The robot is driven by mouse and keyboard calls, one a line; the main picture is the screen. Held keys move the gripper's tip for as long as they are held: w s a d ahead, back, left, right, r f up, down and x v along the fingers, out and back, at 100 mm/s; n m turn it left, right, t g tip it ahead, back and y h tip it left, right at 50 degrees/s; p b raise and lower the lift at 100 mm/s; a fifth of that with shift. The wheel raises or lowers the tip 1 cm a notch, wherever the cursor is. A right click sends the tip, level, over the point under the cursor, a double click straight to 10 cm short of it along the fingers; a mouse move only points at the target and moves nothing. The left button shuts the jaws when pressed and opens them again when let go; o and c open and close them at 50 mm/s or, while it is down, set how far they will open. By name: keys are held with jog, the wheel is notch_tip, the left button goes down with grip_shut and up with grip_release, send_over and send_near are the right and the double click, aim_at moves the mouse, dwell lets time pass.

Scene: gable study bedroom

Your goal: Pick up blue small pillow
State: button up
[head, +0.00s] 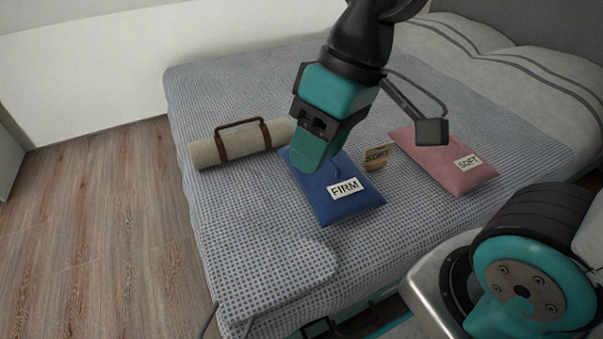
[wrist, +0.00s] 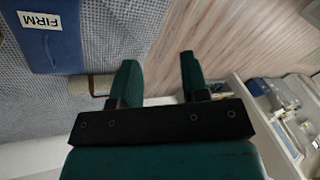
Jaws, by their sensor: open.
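The blue small pillow (head: 343,204) lies flat on the bed and bears a white label reading FIRM. My gripper (head: 318,160) is above the pillow's far left part in the head view and hides some of it. In the wrist view the two green fingers (wrist: 158,80) are apart with nothing between them. The blue pillow (wrist: 52,50) shows there at the upper left, off to the side of the fingers. Whether the gripper touches the pillow cannot be told from the head view, but the wrist view shows them apart.
A beige roll (head: 207,152) with brown straps lies left of the pillow. The bed (head: 240,215) is clear in front. Wood floor (head: 90,220) lies to the left.

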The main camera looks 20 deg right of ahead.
jog(key=w+d+f+m, duration=0.2)
jog(key=w+d, duration=0.3)
jog(key=w, duration=0.6)
jog(key=m+h, duration=0.2)
jog(key=m, duration=0.2)
send_near(328, 170)
jog(key=b, duration=0.2)
jog(key=w+f+b, duration=0.1)
jog(key=b, duration=0.2)
jog(key=shift+w+f, duration=0.15)
jog(key=shift+w, duration=0.2)
jog(key=f+b, duration=0.1)
jog(key=f, duration=0.1)
jog(key=f+b, duration=0.2)
jog(key=f, duration=0.1)
jog(key=shift+a+f, duration=0.35)
jog(key=shift+a, duration=0.05)
jog(key=shift+r, duration=0.15)
grip_shut()
